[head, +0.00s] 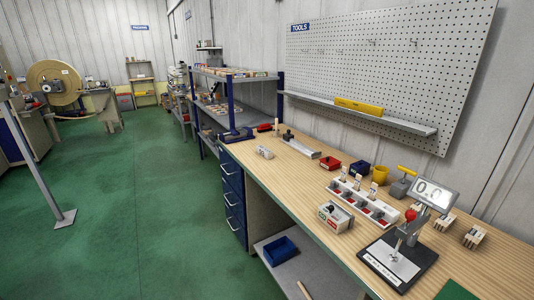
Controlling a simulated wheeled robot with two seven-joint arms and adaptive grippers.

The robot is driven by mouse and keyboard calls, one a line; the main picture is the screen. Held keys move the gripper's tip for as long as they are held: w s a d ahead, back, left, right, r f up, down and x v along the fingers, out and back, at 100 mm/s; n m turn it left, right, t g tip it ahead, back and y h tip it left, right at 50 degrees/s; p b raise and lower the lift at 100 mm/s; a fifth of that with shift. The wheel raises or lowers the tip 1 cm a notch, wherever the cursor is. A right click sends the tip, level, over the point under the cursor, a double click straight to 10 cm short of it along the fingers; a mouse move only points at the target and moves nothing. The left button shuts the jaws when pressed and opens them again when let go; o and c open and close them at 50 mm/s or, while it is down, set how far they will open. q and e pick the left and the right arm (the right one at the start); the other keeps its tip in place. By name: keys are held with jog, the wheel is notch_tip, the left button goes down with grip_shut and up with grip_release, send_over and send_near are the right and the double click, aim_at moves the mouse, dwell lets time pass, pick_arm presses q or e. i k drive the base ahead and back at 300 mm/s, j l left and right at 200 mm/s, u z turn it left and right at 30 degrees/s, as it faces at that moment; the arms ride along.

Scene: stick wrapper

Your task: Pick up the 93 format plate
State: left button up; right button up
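I cannot make out a plate marked 93; any such label is too small to read. On the wooden workbench (300,190) a white rack (362,206) holds several upright pieces with pale tops and has red parts along its front. A small white box (335,216) with red and green marks sits in front of it. Several small pale blocks with dark slots (474,237) stand at the right. Neither of my grippers is in view.
A gauge stand with a display (437,193) stands at the bench's front right. Red (330,163) and blue (360,168) bins and a yellow cup (380,174) sit behind the rack. A blue bin (280,251) lies on the lower shelf.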

aim_at(263, 151)
jog(key=i+j+z, duration=0.15)
jog(key=i+j, duration=0.15)
jog(key=i+j+z, duration=0.2)
jog(key=i+j, duration=0.15)
jog(key=i+j+z, duration=0.15)
jog(key=i+j, duration=0.15)
jog(key=i+j+z, duration=0.2)
jog(key=j, duration=0.3)
jog(key=i+j+z, duration=0.15)
jog(key=i+j, duration=0.15)
jog(key=j, duration=0.15)
jog(key=i+j+z, duration=0.2)
jog(key=j, duration=0.3)
jog(key=i+j+z, duration=0.15)
jog(key=j, duration=0.35)
jog(key=i+j+z, duration=0.2)
jog(key=j, duration=0.35)
